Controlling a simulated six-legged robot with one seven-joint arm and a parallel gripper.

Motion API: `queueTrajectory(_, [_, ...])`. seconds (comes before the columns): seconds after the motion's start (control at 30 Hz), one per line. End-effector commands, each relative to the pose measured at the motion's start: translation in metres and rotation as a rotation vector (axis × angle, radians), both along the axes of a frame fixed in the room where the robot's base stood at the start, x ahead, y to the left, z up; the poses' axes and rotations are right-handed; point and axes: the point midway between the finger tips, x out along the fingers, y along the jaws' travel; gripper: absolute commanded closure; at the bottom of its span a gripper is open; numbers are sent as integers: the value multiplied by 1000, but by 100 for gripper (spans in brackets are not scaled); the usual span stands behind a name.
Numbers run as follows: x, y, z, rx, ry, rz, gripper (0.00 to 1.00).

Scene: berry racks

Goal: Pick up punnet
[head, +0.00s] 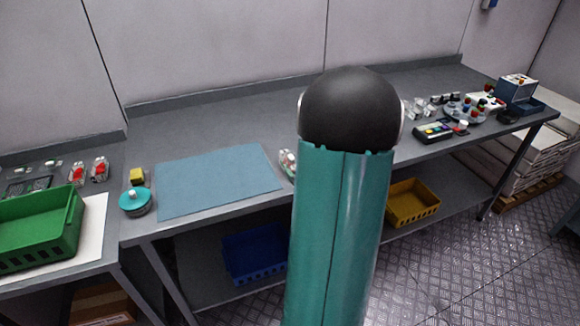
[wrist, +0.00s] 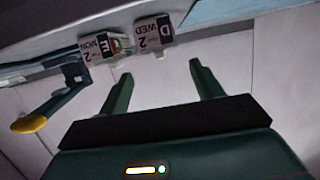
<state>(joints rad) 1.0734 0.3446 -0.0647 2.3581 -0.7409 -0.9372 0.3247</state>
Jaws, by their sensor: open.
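Two small clear punnets with red contents, a left one (head: 76,174) and a right one (head: 100,169), stand on the left bench behind a green crate (head: 40,230) in the head view. Another small clear container (head: 287,163) with something red is partly hidden behind my arm, at the right edge of the blue mat (head: 215,180). My gripper (wrist: 161,68) shows in the wrist view with its two green fingers wide apart and nothing between them. It is hidden in the head view.
A teal round tin (head: 135,202) and a yellow block (head: 137,176) stand left of the bare mat. Clear containers and a keypad device (head: 440,131) are at right. White cards (wrist: 152,34) marked MON and WED and a yellow-tipped blue bar (wrist: 60,97) show beyond my fingers.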

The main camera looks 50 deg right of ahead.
Motion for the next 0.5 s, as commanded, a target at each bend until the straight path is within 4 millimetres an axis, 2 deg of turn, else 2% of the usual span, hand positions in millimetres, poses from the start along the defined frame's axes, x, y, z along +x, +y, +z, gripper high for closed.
queueTrajectory(0.2, [33,-20,-12,-1,2,3,35])
queueTrajectory(0.5, [57,-35,-22,0,1,3,35])
